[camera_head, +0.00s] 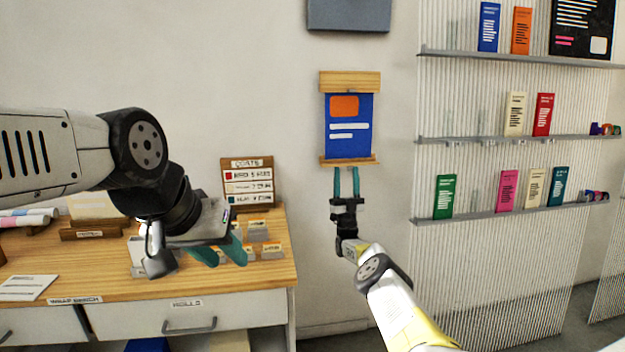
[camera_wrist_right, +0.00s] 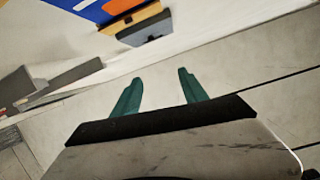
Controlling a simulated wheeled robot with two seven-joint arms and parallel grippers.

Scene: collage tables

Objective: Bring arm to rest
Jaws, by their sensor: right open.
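My right gripper (camera_head: 346,172) is raised in front of the wall, its two teal fingers pointing up and apart with nothing between them. In the right wrist view the same gripper (camera_wrist_right: 160,77) is open and empty. A blue poster (camera_head: 348,142) with an orange block hangs on the wall between wooden rails, just above the right fingertips in the head view. My left gripper (camera_head: 222,258) hangs over the wooden workbench (camera_head: 225,287). Its teal fingers point down and look apart, with nothing visible between them.
A wooden sign board (camera_head: 248,183) and small card holders (camera_head: 258,229) stand on the bench near my left gripper. Paper rolls (camera_head: 25,217) lie at the left. Shelves (camera_head: 515,138) with colored booklets are at the right. The wall between bench and shelves is mostly clear.

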